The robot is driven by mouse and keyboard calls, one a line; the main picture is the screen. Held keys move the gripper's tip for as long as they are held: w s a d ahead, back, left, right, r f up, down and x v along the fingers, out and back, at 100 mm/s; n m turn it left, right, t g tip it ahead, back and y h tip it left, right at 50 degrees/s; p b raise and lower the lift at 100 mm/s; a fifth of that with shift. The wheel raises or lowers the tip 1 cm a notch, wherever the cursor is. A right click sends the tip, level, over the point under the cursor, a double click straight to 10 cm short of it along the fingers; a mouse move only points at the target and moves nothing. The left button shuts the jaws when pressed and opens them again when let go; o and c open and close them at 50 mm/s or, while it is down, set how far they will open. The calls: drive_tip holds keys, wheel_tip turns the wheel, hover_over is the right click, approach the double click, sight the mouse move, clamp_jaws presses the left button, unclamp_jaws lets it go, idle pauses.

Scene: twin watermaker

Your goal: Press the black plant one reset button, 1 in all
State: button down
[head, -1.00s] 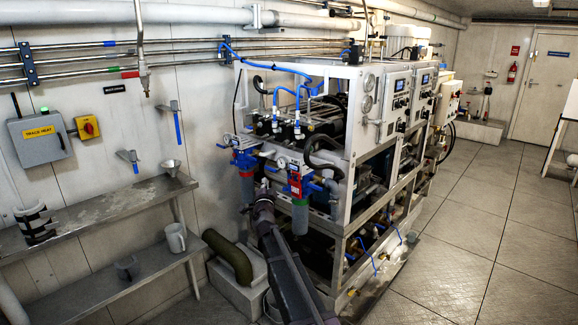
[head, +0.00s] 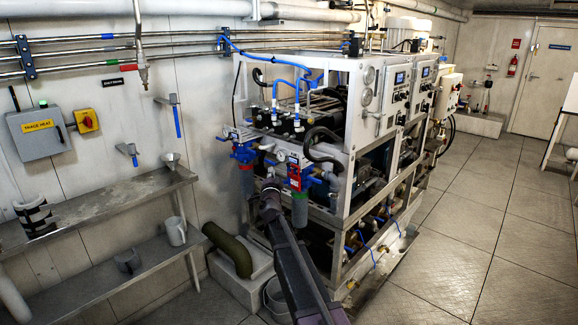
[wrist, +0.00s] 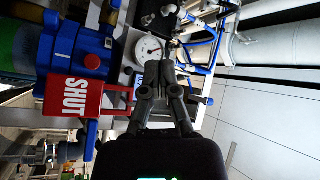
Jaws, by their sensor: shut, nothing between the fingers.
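The watermaker frame (head: 345,135) stands in the middle of the head view. On its right-hand face is the nearer control panel (head: 398,92), with a small blue display and several tiny dark controls. I cannot tell which is the black plant one reset button. My arm reaches up from the bottom of the head view to the front of the frame; its gripper is not clear there. In the wrist view my gripper (wrist: 163,70) is shut and empty, its fingers pointing toward a round white gauge (wrist: 149,49) and blue hoses. No reset button can be made out there.
A red SHUT tag (wrist: 75,97) hangs beside blue filter housings, left of my fingers in the wrist view. Shelves (head: 110,205) and a grey trace heat box (head: 38,132) line the left wall. The floor (head: 465,240) right of the machine is clear.

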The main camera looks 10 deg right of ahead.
sight(285, 161)
drive_tip(key=shift+w+d, duration=0.85)
drive_tip(key=shift+d, duration=0.3)
drive_tip(key=shift+w+d, duration=0.8)
drive_tip(key=shift+d, duration=0.3)
drive_tip(key=shift+w+d, duration=0.45)
drive_tip(key=shift+d, duration=0.3)
idle(1.1)
drive_tip(key=shift+s+a, duration=0.1)
idle(0.3)
drive_tip(key=shift+s+a, duration=0.4)
drive_tip(key=shift+a, duration=0.2)
drive_tip(key=shift+s+a, duration=0.1)
drive_tip(key=shift+s+a, duration=0.7)
drive_tip(key=shift+a, duration=0.3)
drive_tip(key=shift+s+a, duration=0.7)
drive_tip(key=shift+a, duration=0.25)
